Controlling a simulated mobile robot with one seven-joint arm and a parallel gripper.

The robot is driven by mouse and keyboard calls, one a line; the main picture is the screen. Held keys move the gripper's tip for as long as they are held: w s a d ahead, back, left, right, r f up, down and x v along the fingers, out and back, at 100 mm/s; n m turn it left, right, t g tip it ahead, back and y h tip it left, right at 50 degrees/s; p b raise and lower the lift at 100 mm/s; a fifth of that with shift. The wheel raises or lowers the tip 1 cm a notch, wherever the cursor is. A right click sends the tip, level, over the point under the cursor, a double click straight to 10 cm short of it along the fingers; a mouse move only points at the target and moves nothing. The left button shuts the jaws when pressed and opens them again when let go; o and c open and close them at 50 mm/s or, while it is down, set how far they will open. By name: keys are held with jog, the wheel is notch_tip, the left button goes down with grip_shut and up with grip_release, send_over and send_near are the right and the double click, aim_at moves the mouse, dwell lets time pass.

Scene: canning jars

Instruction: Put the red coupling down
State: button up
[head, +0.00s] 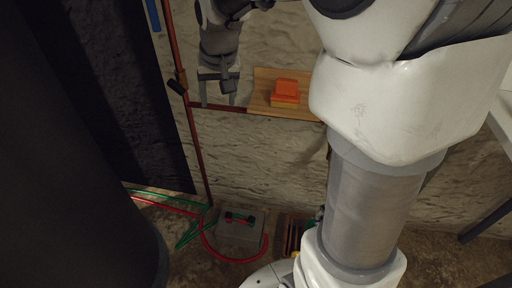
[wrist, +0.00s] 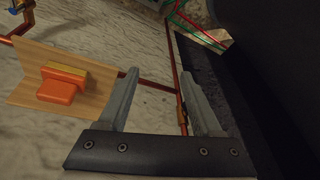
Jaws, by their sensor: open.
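My gripper (head: 218,100) is open, its two fingers apart with nothing between them. In the wrist view my gripper (wrist: 160,82) shows the pale wall and a copper-coloured pipe beyond its fingers. No piece is plainly recognisable as the red coupling. A small red piece with dark ends (head: 240,218) lies on top of a grey box (head: 240,233), low in the head view and well below my gripper; it may be the coupling, but it is too small to tell.
An orange-red block (head: 286,90) sits on a wooden board (head: 260,98) to the right of my gripper, and left of it in the wrist view (wrist: 62,84). A copper-coloured pipe (head: 193,130) runs down the wall. Red hose (head: 212,245) and green line lie below.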

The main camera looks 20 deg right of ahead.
jog(key=s+r+n+t, duration=0.1)
jog(key=s+r, duration=0.1)
jog(key=s, duration=0.9)
jog(key=s+r+n, duration=0.1)
jog(key=s, duration=1)
jog(key=shift+s+r+t, duration=0.2)
jog(key=shift+r+t, duration=0.2)
notch_tip(320, 180, up, 22)
jog(key=p, duration=2.2)
jog(key=shift+r, duration=0.1)
